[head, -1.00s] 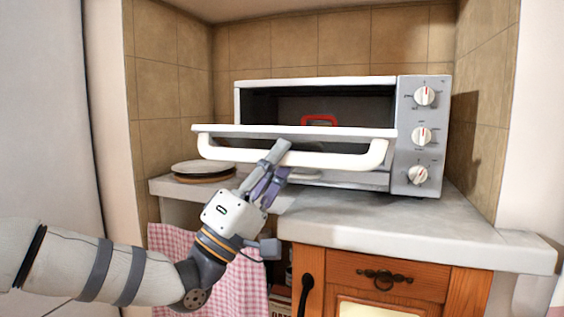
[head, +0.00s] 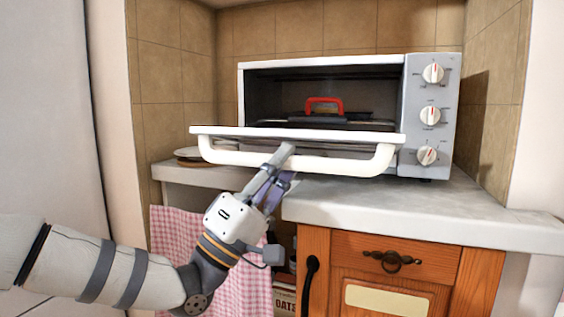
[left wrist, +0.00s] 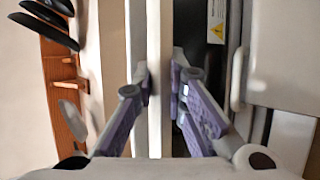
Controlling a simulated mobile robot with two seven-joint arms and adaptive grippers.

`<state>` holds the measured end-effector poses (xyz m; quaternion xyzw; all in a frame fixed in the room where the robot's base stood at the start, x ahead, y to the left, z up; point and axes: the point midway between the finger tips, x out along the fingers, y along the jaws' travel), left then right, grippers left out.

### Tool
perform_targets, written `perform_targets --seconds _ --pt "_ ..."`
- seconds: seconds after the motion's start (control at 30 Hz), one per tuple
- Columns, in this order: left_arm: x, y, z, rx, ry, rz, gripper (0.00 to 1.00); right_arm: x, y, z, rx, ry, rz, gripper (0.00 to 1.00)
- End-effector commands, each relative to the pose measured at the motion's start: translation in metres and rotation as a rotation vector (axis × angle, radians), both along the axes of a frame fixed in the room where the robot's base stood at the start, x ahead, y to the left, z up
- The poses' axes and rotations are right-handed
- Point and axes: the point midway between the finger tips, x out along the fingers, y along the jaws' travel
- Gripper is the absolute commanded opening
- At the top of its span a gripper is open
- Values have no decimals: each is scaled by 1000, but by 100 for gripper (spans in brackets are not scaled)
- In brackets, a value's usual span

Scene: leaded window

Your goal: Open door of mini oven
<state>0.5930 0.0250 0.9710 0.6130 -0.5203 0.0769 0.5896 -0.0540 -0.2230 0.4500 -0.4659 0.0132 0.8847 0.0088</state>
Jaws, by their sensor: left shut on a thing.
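The mini oven (head: 430,75) stands on the counter, white and grey with three knobs on its right side. Its door (head: 300,134) is tilted down and outward, leaving the cavity open to view. The white bar handle (head: 345,159) runs along the door's front. My left gripper (head: 277,160) is shut on the handle near its middle, reaching up from below. In the left wrist view, the fingers (left wrist: 158,80) close around the pale handle bar (left wrist: 154,40). A red-handled item (head: 324,105) sits inside the oven. My right gripper is not in view.
The stone counter (head: 450,205) is clear at the front right. Plates (head: 190,153) lie left of the oven. Below are a wooden cabinet (head: 385,247) and a pink checked cloth (head: 175,235). Tiled walls close in the back and sides.

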Motion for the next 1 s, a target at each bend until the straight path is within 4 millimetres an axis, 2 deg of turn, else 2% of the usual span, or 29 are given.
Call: perform_targets --seconds 0.03,0.07,0.1,0.17,0.5,0.57,0.8,1.0 --pt "0 -1 -1 1 3 -3 0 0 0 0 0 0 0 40" --pt "0 -1 -1 1 3 -3 14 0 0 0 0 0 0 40" --pt "0 -1 -1 2 2 -2 23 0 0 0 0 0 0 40" --pt "0 -1 -1 1 1 -2 33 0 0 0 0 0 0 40" --pt "-2 4 -5 2 1 0 33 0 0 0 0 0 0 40" --pt "-7 10 -13 0 3 1 33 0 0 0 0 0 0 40" --pt "-36 45 -59 0 6 1 33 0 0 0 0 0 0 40" --pt "-51 63 -82 1 3 -1 33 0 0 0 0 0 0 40"
